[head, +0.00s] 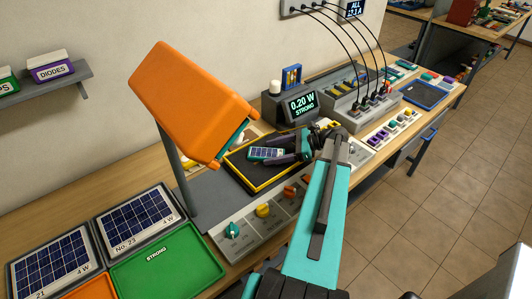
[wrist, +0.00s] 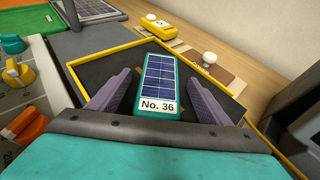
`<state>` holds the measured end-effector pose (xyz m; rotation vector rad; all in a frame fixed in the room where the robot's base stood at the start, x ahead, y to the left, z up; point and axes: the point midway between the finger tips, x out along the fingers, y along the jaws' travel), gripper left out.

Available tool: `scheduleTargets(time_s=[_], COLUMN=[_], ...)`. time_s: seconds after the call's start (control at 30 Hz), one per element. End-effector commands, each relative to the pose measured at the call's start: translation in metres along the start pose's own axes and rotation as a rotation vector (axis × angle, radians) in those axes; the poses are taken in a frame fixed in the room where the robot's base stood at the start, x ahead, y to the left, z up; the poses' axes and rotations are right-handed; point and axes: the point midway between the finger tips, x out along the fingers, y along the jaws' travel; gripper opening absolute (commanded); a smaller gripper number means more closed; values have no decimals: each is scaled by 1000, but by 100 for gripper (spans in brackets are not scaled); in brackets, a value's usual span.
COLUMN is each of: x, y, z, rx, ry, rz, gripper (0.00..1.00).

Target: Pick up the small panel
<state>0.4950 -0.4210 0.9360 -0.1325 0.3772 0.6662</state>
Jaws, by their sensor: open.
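The small panel (wrist: 160,80) has a teal frame, dark blue cells and a white label reading "No. 36". It lies in a dark tray with a yellow rim (wrist: 103,56). In the head view the small panel (head: 265,153) is near the middle of the bench, in the same yellow-rimmed tray (head: 262,186). My gripper (wrist: 160,92) is open, with one purple-grey finger on each side of the panel. A gap shows between each finger and the panel. In the head view my gripper (head: 283,152) is partly hidden by my own arm.
An orange lamp hood (head: 190,98) on a post overhangs the tray's left side. A display reading "0.20 W STRONG" (head: 302,105) stands behind the tray. Knobs (head: 263,210) line the front. A green tray (head: 170,262) and large panels (head: 141,216) are at left.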

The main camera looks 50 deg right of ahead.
Motion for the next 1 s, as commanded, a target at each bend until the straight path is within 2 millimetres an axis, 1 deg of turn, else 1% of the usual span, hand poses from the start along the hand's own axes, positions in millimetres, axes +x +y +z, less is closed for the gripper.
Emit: scheduleTargets(time_s=[0.03,0.17,0.67,0.7,0.77,0.9,1.0], x=[4,10,10,10,10,10,10], y=[0,0,0,0,0,0,0], z=[2,0,0,0,0,0,0], rx=[0,0,0,0,0,0,0], ry=[0,0,0,0,0,0,0], rz=[1,0,0,0,0,0,0], gripper=[72,72,72,68,58,35,19])
